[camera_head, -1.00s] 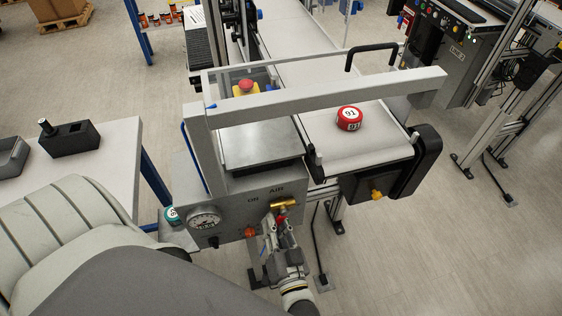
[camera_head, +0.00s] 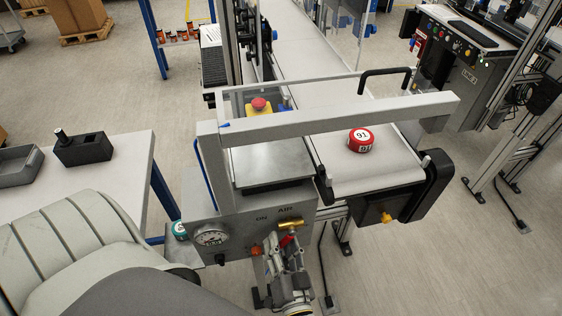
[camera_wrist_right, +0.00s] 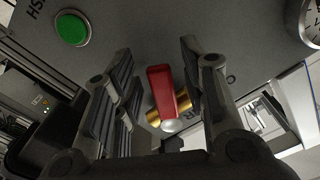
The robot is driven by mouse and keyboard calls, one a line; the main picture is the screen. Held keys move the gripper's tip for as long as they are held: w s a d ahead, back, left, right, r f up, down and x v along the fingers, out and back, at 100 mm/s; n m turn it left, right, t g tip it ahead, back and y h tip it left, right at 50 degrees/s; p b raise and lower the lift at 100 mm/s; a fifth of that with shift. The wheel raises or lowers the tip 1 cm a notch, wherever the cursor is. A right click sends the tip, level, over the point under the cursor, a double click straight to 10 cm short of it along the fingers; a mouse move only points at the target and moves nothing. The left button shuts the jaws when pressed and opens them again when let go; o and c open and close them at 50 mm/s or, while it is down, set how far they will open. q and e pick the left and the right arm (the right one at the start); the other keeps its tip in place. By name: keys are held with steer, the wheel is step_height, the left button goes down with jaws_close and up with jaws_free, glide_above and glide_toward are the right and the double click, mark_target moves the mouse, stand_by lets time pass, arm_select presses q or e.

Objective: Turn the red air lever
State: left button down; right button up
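The red air lever (camera_head: 287,241) sits on a brass valve (camera_head: 291,225) under the "AIR" label on the grey control panel (camera_head: 240,232). My right gripper (camera_head: 284,249) is in front of the panel at the lever and partly hides it. In the right wrist view, the red lever (camera_wrist_right: 161,90) stands upright between the two spread fingers of the gripper (camera_wrist_right: 158,85). The right finger is close to it; a wider gap shows on the left. The brass valve (camera_wrist_right: 154,118) shows behind the lever. My left gripper is not in view.
A green button (camera_wrist_right: 71,29) shows in the wrist view. A grey bar (camera_head: 340,116) spans above the panel. The conveyor belt (camera_head: 340,178) carries a red round can (camera_head: 360,140).

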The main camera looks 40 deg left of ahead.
steer(key=v, duration=1.1)
steer(key=shift+d, duration=0.25)
steer(key=shift+s+f, duration=0.1)
steer(key=shift+s, duration=0.05)
